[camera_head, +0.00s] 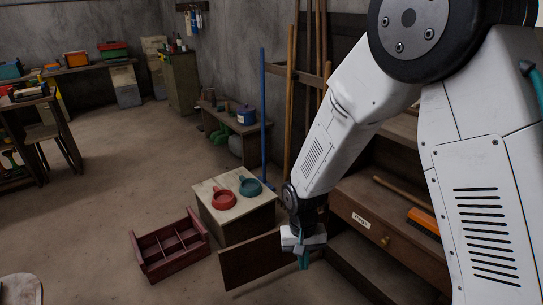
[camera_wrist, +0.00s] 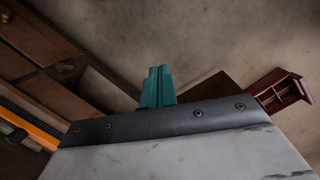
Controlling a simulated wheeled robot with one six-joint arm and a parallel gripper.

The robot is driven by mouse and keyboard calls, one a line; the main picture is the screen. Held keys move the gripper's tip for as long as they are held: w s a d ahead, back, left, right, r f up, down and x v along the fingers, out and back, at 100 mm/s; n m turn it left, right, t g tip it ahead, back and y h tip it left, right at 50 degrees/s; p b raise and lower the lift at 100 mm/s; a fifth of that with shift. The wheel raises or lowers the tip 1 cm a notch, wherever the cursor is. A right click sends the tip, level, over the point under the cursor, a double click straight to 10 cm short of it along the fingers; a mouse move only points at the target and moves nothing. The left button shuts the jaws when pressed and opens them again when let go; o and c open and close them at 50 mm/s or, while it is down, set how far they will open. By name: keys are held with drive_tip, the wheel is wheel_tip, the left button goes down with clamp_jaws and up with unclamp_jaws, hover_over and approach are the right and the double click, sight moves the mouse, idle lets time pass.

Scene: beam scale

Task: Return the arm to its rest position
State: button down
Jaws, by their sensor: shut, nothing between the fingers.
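My gripper (camera_head: 304,262) hangs at the end of my white arm, in front of the wooden cabinet, with its teal fingers pointing down. In the wrist view the teal fingers (camera_wrist: 158,78) are together, with nothing between them. My arm reaches down from the upper right of the head view and hides part of the cabinet (camera_head: 350,205). The gripper is close to the cabinet's open door panel (camera_head: 250,262); I cannot tell whether they touch.
A dark red divided crate (camera_head: 165,262) lies on the floor. An orange brush (camera_head: 424,222) rests on the cabinet. Poles stand behind.

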drive_tip(key=s+d+r+t, duration=0.1)
drive_tip(key=s+d+r, duration=0.5)
drive_tip(key=r, duration=0.4)
drive_tip(key=s+d+r+t, duration=0.1)
drive_tip(key=s+d+r, duration=0.5)
drive_tip(key=r, duration=0.4)
drive_tip(key=s+d+r+t, duration=0.1)
drive_tip(key=s+d+r, duration=0.5)
drive_tip(key=s+r, duration=0.2)
wheel_tip(320, 180, up, 2)
drive_tip(key=shift+s+r+y, duration=0.2)
drive_tip(key=shift+s+y, duration=0.15)
drive_tip(key=shift+y, duration=0.05)
